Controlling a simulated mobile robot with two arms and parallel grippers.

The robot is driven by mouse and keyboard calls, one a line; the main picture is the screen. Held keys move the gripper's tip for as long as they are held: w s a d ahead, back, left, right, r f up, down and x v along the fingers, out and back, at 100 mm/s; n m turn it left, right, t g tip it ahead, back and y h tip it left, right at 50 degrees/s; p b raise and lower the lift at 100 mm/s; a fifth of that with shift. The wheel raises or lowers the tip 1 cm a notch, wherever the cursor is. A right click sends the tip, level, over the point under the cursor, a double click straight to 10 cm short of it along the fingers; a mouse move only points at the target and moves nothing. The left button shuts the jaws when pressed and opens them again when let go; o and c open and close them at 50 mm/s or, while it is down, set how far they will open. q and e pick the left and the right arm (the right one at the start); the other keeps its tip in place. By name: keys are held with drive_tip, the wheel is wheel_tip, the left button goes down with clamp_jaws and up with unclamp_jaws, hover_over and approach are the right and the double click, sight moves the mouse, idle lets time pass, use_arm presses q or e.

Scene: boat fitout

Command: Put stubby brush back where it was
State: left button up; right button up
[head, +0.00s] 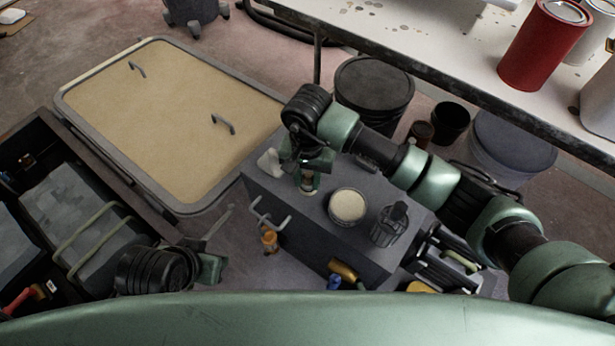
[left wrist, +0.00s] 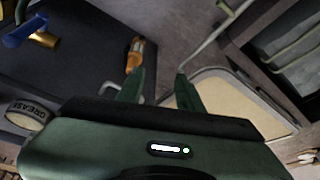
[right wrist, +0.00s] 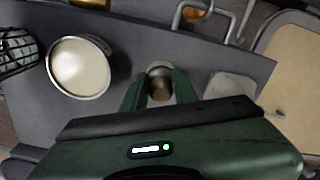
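The stubby brush, a short piece with a brown wooden part and a pale end, shows in the right wrist view (right wrist: 160,86) between the fingers of my right gripper (right wrist: 160,92). In the head view the brush (head: 308,184) is upright below my right gripper (head: 306,170), at the grey box top; I cannot tell whether it touches the top. The fingers appear closed on its sides. My left gripper (head: 208,236) is low, left of the grey box. In the left wrist view its fingers (left wrist: 161,76) are apart and empty.
The grey box (head: 300,225) also bears a round pale-topped tin (head: 347,206), a dark wire cage (head: 390,224) and a whitish lump (head: 269,162). An orange-handled tool (head: 270,241) hangs at its side. A framed tan panel (head: 165,115) lies behind; a bench (head: 440,50) stands at the back right.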

sight(307, 177)
drive_tip(key=shift+o, duration=0.9)
use_arm(q)
drive_tip(key=shift+s+a+r+g+p, duration=0.1)
drive_tip(key=shift+s+r+g+p, duration=0.4)
drive_tip(key=shift+p, duration=0.6)
use_arm(e)
wheel_tip(307, 177, up, 12)
drive_tip(key=shift+r, duration=0.15)
